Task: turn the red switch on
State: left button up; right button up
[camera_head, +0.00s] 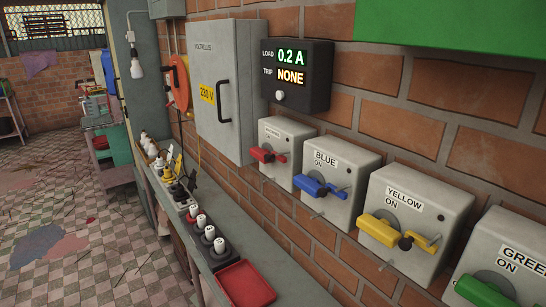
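The red switch (264,155) is a rotary handle on a light grey box (285,141), mounted on the brick wall at the middle of the head view. Its handle lies roughly sideways across the front of the box. The small label above it ends in a line that looks like "ON", but its first word is too small to read surely. Neither of my grippers is in view, and nothing touches the red switch.
To its right hang boxes with blue (317,186), yellow (385,231) and green (484,291) switches. Above, a display (297,74) reads "LOAD 0.2 A, TRIP NONE". A grey cabinet (222,130) hangs left. Below, a narrow shelf holds plugs and a red tray (245,284).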

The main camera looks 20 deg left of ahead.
aim_at(257, 152)
jog(key=i+j+z, duration=0.1)
jog(key=z, duration=0.25)
jog(key=j+z, duration=0.6)
jog(key=z, duration=0.15)
jog(key=j+z, duration=0.15)
jog(key=j, duration=0.45)
jog(key=j+z, duration=0.1)
jog(key=j, duration=0.45)
jog(key=k+j+z, duration=0.15)
jog(key=j, duration=0.45)
jog(key=j+z, duration=0.15)
jog(key=j, duration=0.4)
jog(key=k+j+z, duration=0.1)
jog(key=j, duration=0.5)
